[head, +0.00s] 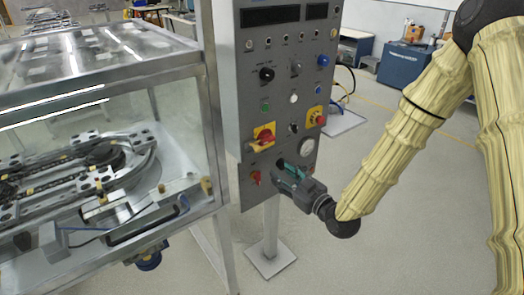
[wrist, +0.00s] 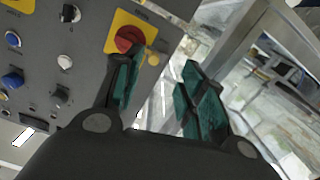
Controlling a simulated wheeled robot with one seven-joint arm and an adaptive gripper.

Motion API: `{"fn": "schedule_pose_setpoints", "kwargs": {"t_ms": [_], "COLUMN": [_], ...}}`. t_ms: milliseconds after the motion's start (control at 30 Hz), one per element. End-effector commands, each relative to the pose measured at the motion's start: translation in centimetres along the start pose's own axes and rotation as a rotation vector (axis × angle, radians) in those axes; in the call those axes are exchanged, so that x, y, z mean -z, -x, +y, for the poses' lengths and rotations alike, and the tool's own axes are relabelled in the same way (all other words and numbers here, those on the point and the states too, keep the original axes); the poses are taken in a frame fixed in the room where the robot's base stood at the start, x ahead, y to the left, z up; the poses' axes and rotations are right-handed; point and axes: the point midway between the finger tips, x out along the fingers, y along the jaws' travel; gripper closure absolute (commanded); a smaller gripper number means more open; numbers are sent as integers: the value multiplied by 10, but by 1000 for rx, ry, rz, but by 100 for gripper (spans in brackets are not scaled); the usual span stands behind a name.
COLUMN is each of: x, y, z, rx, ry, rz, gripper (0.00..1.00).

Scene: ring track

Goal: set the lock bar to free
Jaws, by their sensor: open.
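I cannot tell for certain which part is the lock bar. The grey control panel (head: 285,90) carries a red handle on a yellow plate (head: 263,137) at its lower left. A smaller red switch (head: 254,177) sits below it. My gripper (head: 287,172) is open and empty in front of the panel's lower part, to the right of that switch. In the wrist view, a red knob on a yellow plate (wrist: 130,38) shows beyond the fingers, partly covered by one of them. My gripper (wrist: 160,75) has nothing between its teal pads there. No position label is readable.
A glass-walled case (head: 100,120) with a ring track stands left of the panel. The floor right of the panel's foot (head: 270,259) is clear.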

Motion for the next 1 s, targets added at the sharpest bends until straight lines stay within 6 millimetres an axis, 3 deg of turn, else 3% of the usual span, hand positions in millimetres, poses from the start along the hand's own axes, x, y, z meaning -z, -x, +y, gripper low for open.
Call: {"fn": "schedule_pose_setpoints", "kwargs": {"t_ms": [33,167,700,1000], "x": [11,22,26,25], "y": [-3,-9,-87,-110], "z": [3,5,5,5], "rx": [-1,1,1,1], "ry": [14,29,27,27], "rz": [27,55,52,51], "gripper": [59,59,59,59]}}
